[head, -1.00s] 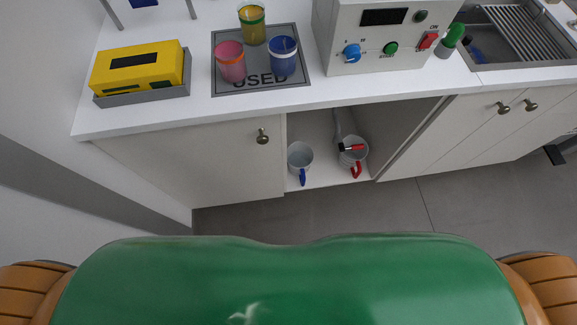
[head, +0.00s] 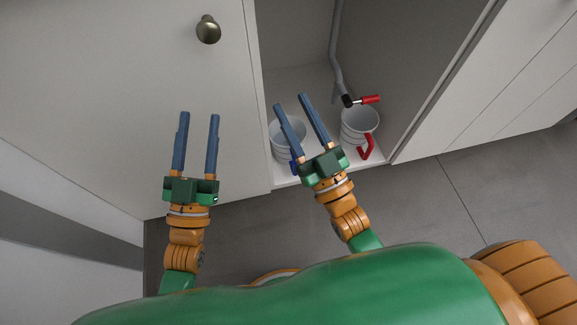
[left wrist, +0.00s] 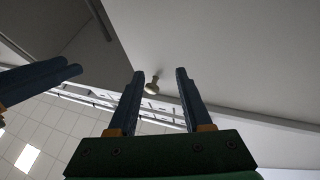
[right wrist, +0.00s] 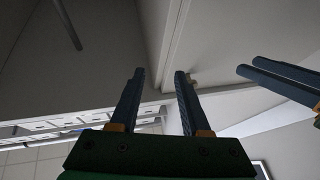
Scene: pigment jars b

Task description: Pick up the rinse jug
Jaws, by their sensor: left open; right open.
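Two pale jugs stand on the floor of the open cupboard in the head view: a blue-handled jug (head: 279,143) and a red-handled jug (head: 355,128). I cannot tell which is the rinse jug. My right gripper (head: 290,101) is open and empty. In the head view its fingers overlap the blue-handled jug and partly hide it; I cannot tell their height above it. My left gripper (head: 200,115) is open and empty, in front of the closed door left of the opening. Neither wrist view shows a jug.
A pipe (head: 335,55) runs down inside the cupboard, with a red-handled valve (head: 369,99) close above the red-handled jug. The closed left door (head: 110,80) has a round knob (head: 208,30). The cupboard's side wall (head: 430,60) bounds the opening on the right. Grey floor (head: 460,200) lies clear in front.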

